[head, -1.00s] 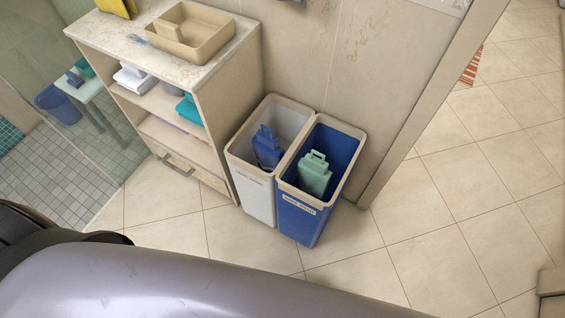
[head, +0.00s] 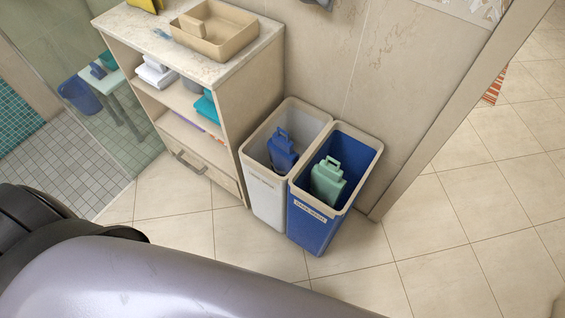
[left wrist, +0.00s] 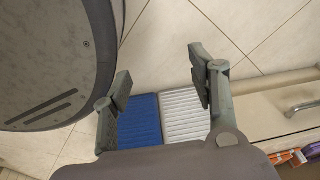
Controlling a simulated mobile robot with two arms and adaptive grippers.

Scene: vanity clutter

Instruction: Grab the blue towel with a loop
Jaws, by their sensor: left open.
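The thing that best fits the blue towel is a blue piece with a loop-like handle (head: 283,154), upright in the white bin (head: 267,196). Its lower part is hidden by the bin wall. A similar green piece (head: 327,182) stands in the blue bin (head: 314,228) beside it. My left gripper (left wrist: 160,76) is open and empty, its fingers apart. Beyond its fingers, a blue ribbed surface (left wrist: 139,122) and a white ribbed surface (left wrist: 186,105) lie side by side; they look like parts of the bins. The blue piece is not seen there. My right gripper is not in view.
A shelf cabinet (head: 262,97) with folded towels (head: 157,74) and a drawer stands left of the bins. A beige tray (head: 216,48) is on its top. A wall edge (head: 440,130) rises to the right. The tiled floor (head: 470,255) at the right is clear.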

